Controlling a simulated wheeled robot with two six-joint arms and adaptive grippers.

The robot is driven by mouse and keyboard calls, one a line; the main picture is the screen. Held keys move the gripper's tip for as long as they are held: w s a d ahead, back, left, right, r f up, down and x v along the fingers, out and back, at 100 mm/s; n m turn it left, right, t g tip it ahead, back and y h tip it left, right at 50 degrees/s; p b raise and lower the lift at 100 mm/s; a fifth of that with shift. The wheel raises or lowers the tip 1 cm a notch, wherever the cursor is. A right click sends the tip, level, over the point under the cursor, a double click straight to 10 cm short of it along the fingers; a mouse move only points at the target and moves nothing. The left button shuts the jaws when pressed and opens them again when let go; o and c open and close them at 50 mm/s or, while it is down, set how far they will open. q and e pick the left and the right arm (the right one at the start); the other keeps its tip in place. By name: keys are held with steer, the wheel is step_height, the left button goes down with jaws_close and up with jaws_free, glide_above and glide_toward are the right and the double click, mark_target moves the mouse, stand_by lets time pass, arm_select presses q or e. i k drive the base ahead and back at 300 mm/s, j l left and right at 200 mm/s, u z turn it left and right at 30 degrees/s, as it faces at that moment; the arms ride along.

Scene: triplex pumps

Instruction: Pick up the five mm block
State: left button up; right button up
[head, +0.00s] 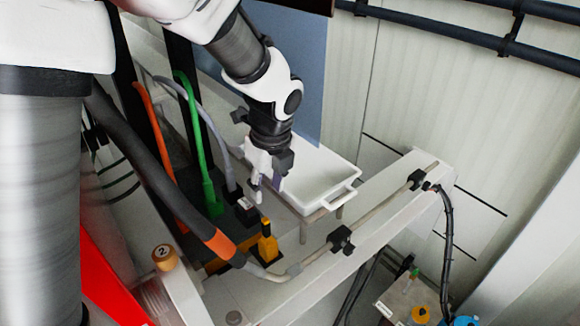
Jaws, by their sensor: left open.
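My left gripper (266,190) hangs down from the upper middle, pointing at the bench, with its fingers apart. Below it a yellow-orange upright piece (267,245) stands on a dark base. A small black block with a pale label (244,204) lies just left of the fingers. No mark reading five millimetres can be made out, so I cannot tell which piece is the five mm block. The fingers hide part of the surface behind them. My right gripper is not in view.
A white tray (349,184) stands behind and right of the gripper. Green (208,190) and orange-ended black hoses run at the left. A pale beam with a clamped pipe (340,240) crosses in front.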

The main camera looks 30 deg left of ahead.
mark_target(246, 208)
steer(key=k+l, duration=0.75)
steer(key=k, duration=0.1)
